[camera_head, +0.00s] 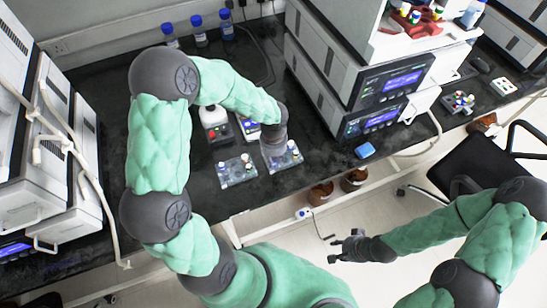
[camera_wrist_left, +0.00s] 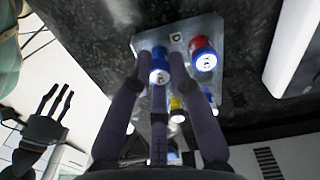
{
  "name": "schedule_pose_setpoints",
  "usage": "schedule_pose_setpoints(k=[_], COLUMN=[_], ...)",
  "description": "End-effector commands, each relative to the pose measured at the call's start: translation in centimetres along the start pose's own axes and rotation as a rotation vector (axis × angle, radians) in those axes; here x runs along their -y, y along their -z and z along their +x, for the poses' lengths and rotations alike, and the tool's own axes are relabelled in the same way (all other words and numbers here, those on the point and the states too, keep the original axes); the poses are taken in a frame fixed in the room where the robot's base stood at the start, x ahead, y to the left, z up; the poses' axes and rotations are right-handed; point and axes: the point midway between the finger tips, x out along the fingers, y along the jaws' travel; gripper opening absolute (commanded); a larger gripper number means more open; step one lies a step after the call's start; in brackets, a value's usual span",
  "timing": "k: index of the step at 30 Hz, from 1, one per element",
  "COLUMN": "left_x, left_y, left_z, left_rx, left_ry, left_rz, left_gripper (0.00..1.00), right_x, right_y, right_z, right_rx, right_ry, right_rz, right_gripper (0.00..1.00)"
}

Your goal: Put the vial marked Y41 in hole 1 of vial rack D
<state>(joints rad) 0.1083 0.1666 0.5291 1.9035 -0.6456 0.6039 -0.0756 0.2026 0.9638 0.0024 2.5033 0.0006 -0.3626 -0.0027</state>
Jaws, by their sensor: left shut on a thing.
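My left gripper (camera_head: 275,155) points down over the right of two clear vial racks near the bench's front edge. In the left wrist view its fingers (camera_wrist_left: 170,85) are shut around a blue-capped vial (camera_wrist_left: 160,72). The mark on this vial is too small to read. Behind the fingers is the clear plate of vial rack D (camera_wrist_left: 178,25), with its letter D showing. A red vial (camera_wrist_left: 203,45) and a yellow vial (camera_wrist_left: 177,104) also show at the rack. I cannot tell whether the held vial touches the rack. My right gripper (camera_head: 342,246) is open and empty, away from the bench.
The second vial rack (camera_head: 228,180) stands to the left with several vials. Instruments (camera_head: 345,90) rise to the right of the racks, and blue-capped bottles (camera_head: 198,32) stand at the back.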

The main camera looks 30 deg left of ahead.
Motion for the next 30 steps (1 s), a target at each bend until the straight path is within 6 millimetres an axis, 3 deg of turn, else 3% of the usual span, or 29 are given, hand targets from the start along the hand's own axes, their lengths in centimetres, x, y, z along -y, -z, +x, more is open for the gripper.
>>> schedule_pose_setpoints(k=[10,11,13,20,21,23,30], left_x=[0.02,0.02,0.02,0.03,0.03,0.03,0.05], left_y=[0.01,0.01,0.01,0.02,0.01,0.01,0.04], left_z=[0.19,0.19,0.18,0.18,0.19,0.19,0.17], left_rx=[0.000,0.000,0.000,-0.001,-0.001,-0.001,-0.001], left_ry=[0.000,0.000,0.000,0.000,0.000,0.000,0.001], left_rz=[0.000,0.000,0.000,0.000,0.000,0.000,0.000], left_gripper=[0.03,0.28,0.47,0.47,0.49,0.62,0.62], right_x=[-0.05,-0.05,-0.05,-0.06,-0.06,-0.06,-0.06], right_y=[0.00,0.01,0.01,0.01,0.01,0.01,0.01], right_z=[0.15,0.16,0.15,0.16,0.16,0.16,0.16], right_rx=[0.000,0.000,0.000,0.000,0.000,0.000,0.000], right_ry=[0.000,0.000,0.000,0.000,0.000,0.000,0.000], right_rz=[0.000,0.000,0.000,0.000,0.000,0.000,0.000], right_gripper=[0.40,0.40,0.40,0.40,0.40,0.40,0.40])
